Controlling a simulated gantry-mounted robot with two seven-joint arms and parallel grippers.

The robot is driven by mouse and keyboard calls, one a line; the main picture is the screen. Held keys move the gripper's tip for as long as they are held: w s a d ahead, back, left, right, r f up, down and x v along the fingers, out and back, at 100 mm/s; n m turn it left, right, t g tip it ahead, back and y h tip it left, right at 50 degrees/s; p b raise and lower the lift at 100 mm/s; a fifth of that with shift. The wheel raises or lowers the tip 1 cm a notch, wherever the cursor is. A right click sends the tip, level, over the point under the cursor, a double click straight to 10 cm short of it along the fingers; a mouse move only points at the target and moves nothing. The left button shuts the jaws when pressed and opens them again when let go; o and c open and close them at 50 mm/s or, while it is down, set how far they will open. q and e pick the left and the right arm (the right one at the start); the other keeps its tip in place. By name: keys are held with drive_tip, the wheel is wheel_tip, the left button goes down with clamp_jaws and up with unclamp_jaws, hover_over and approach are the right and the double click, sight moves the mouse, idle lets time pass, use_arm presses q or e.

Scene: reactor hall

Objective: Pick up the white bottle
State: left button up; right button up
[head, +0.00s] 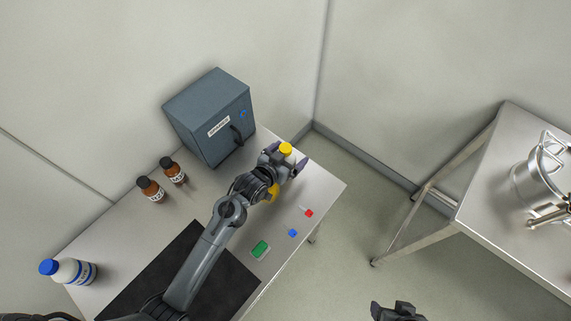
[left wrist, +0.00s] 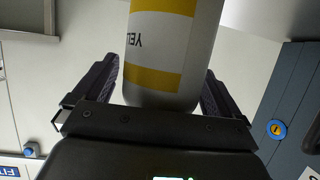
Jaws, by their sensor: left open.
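A white bottle with a yellow cap (head: 286,149) stands near the back right of the steel table. The left wrist view shows its white body with yellow bands and upside-down lettering (left wrist: 160,50). My left gripper (head: 285,163) is open around this bottle, with a dark finger on each side; in the left wrist view the bottle is between the fingers (left wrist: 155,88). Another white bottle (head: 72,271), with a blue cap and blue bands, stands at the table's left end. A dark part at the bottom edge, likely my right gripper (head: 396,311), is cut off.
A grey-blue cabinet (head: 208,112) stands behind my left gripper. Two brown bottles (head: 152,189) (head: 174,171) stand left of it. A black mat (head: 222,277) lies under my left arm. Green (head: 260,250), blue (head: 293,233) and red (head: 309,213) items lie along the front edge. A second table (head: 490,215) holds a steel vessel (head: 540,185).

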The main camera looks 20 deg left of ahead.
use_arm(q)
drive_tip(key=shift+c, duration=0.3)
drive_tip(key=c, duration=1.2)
drive_tip(key=shift+r, duration=0.15)
